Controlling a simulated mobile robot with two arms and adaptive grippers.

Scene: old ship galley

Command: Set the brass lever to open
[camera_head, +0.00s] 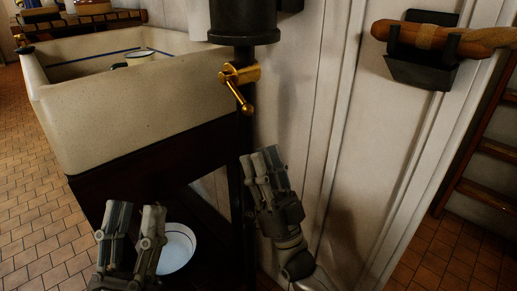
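The brass lever (245,98) is on a brass valve body (240,73) fixed to a dark vertical pipe below a black cylinder. Its handle slants down to the right and ends in a round knob. My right gripper (261,158) is below the lever and slightly right of it, apart from it, with fingers pointing up. Its fingers overlap in this view, so I cannot tell if it is open. My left gripper (136,207) is at the bottom left, fingers up and a gap between them, with nothing visible in it.
A large pale sink (140,107) stands left of the pipe, with a dish (140,53) inside. A white bowl (178,247) sits low behind my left gripper. A wooden bar (440,38) rests in a dark wall bracket at upper right. White panelling is close behind my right gripper.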

